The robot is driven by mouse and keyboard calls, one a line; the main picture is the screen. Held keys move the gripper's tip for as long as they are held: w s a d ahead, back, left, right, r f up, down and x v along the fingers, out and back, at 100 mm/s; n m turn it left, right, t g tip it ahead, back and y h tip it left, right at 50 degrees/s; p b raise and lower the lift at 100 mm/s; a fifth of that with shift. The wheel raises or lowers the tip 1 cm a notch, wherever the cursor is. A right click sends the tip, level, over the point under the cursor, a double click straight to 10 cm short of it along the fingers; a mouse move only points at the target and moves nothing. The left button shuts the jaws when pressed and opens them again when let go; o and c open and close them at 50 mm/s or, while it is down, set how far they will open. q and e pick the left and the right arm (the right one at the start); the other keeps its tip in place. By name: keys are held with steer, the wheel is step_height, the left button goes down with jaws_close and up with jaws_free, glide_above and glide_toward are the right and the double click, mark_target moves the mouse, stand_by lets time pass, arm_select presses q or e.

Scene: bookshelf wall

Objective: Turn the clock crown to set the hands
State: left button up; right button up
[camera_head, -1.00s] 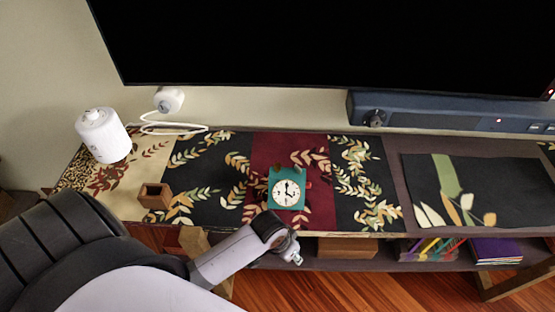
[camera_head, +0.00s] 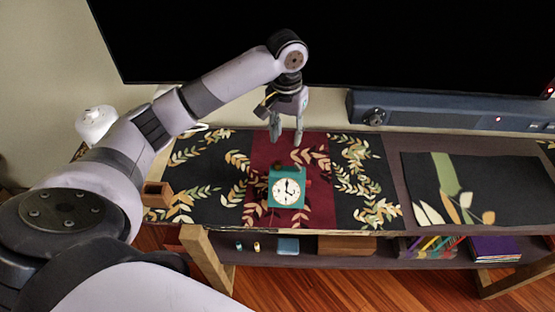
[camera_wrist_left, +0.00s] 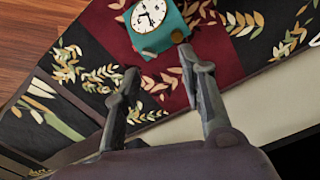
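The teal clock (camera_head: 287,190) stands on the dark red middle band of the runner, its white dial with black hands facing the front. A small dark knob (camera_head: 277,168) shows at its top, and a small reddish piece shows at its right side; I cannot tell which is the crown. My left gripper (camera_head: 287,138) is open and empty, pointing down behind and above the clock, apart from it. In the left wrist view the clock (camera_wrist_left: 150,22) is at the top, beyond the spread fingers (camera_wrist_left: 161,66). My right gripper is not in view.
A small wooden box (camera_head: 157,194) and a white canister (camera_head: 94,124) stand to the left. A large dark screen (camera_head: 330,40) and a soundbar (camera_head: 450,110) are behind. A dark patterned mat (camera_head: 480,185) lies to the right. The lower shelf holds books and small items.

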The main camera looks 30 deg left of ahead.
arm_select(q)
step_height(320, 180, up, 4)
steer(key=n, duration=0.1)
glide_above(278, 163)
step_height(278, 163, down, 17)
steer(key=shift+r+p, duration=0.1)
steer(key=shift+p, duration=0.2)
steer(key=shift+c, duration=0.6)
jaws_close()
